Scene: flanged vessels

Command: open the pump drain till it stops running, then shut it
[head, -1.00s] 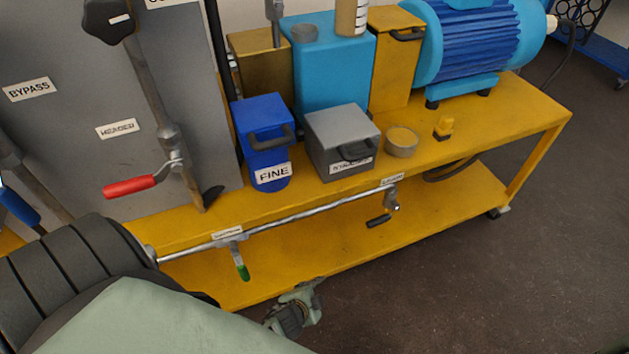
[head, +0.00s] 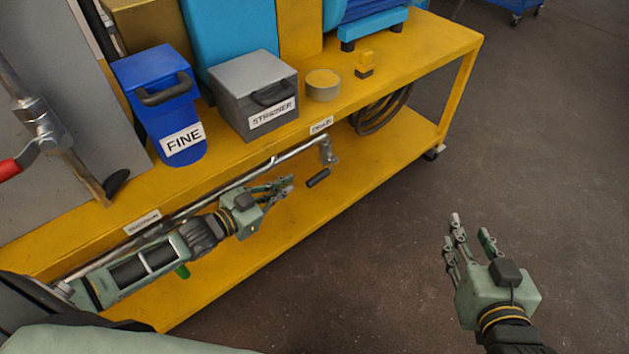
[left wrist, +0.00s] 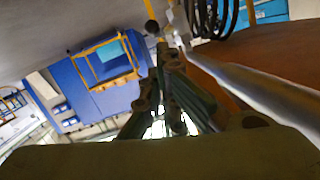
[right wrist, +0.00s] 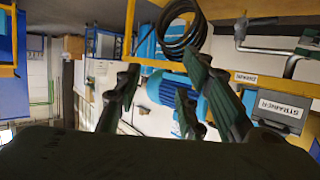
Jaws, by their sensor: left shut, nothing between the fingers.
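The drain valve (head: 329,152) sits at the end of a metal pipe under the bench edge, below a label (head: 321,125) reading DRAIN. Its black handle (head: 318,178) slants down to the left. My left gripper (head: 287,187) is shut and empty, just left of the handle and apart from it. In the left wrist view, its fingers (left wrist: 168,120) are beside the pipe (left wrist: 250,85). My right gripper (head: 470,232) is open and empty over the floor. The valve also shows in the right wrist view (right wrist: 240,28). I cannot tell whether liquid runs from the outlet.
A green handle (head: 182,271) hangs from the same pipe, partly behind my left forearm. The grey STRAINER box (head: 254,92) and blue FINE box (head: 158,100) stand on the yellow bench. The floor at right is clear.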

